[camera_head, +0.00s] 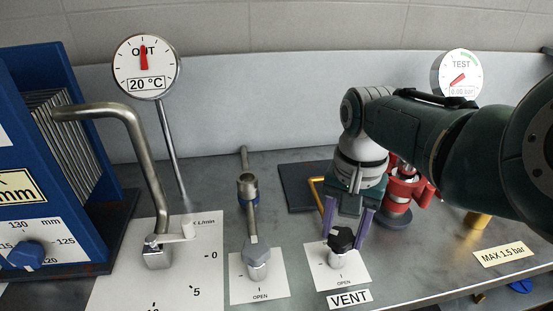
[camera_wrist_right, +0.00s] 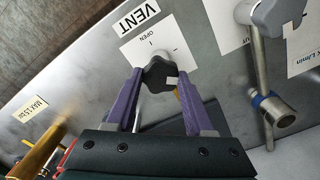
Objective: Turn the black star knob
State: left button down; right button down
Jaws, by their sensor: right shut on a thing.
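The black star knob (camera_head: 341,239) sits on a short metal stem above a white plate (camera_head: 351,276) marked OPEN, with a VENT label in front. My right gripper (camera_head: 347,232) reaches down to it, with one purple finger on each side. In the right wrist view, the knob (camera_wrist_right: 160,74) lies between the tips of the purple fingers (camera_wrist_right: 158,88), and the gripper is shut on it. A small pale mark shows on the knob there. My left gripper is in neither view.
A bent pipe (camera_head: 135,130), a blue plate unit (camera_head: 60,140) and an OUT dial (camera_head: 146,67) are further left. A red fitting (camera_head: 405,187) stands close behind my right gripper.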

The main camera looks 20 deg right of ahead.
jog(key=n, duration=0.4)
jog(key=shift+r+n+p, duration=0.1)
jog(key=shift+n+p, duration=0.2)
jog(key=shift+p, duration=0.1)
jog(key=n, duration=0.4)
jog(key=shift+n, duration=0.3)
jog(key=n, duration=0.6)
jog(key=shift+p, duration=0.35)
jog(key=shift+n, duration=2)
